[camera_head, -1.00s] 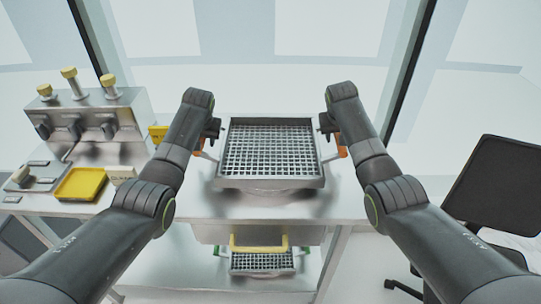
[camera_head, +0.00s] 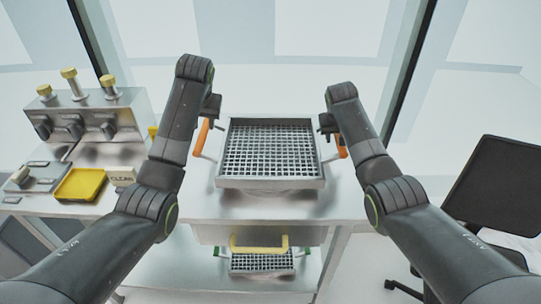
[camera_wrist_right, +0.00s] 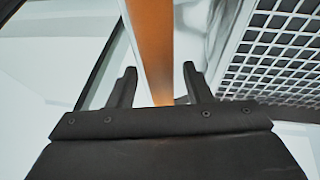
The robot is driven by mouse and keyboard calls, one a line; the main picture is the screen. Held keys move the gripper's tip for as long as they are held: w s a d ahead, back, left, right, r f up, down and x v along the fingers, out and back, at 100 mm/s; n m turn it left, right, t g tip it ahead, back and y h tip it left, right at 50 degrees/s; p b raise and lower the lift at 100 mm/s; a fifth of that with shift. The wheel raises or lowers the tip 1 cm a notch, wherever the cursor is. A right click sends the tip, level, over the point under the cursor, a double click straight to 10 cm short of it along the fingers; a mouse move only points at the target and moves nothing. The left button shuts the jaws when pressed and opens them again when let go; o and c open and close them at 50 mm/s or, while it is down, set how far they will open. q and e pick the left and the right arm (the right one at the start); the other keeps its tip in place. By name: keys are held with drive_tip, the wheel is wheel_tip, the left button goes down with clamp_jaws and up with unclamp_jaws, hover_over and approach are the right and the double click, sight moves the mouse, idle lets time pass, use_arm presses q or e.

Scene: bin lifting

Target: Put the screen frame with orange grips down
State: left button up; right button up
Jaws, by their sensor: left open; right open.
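The screen frame (camera_head: 270,183) with a grey mesh sits on the steel table in the head view. Its left orange grip (camera_head: 202,136) and right orange grip (camera_head: 341,147) stick out at its sides. My right gripper (camera_head: 328,124) is open at the right grip. In the right wrist view, the orange grip (camera_wrist_right: 153,40) runs between the open fingers of my right gripper (camera_wrist_right: 158,88), with gaps showing on both sides. The mesh (camera_wrist_right: 285,50) is to the right there.
A second screen frame with green grips and a yellow bar (camera_head: 262,262) is on the shelf below. A machine with yellow knobs (camera_head: 85,115) and a yellow tray (camera_head: 80,184) stand at left. A black chair (camera_head: 495,185) is at right. The table (camera_head: 345,203) is clear beside the frame.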

drive_tip(key=shift+r, duration=0.1)
use_arm(q)
drive_tip(key=shift+s+r, duration=0.2)
drive_tip(key=shift+r, duration=0.2)
use_arm(e)
drive_tip(key=v, duration=1.2)
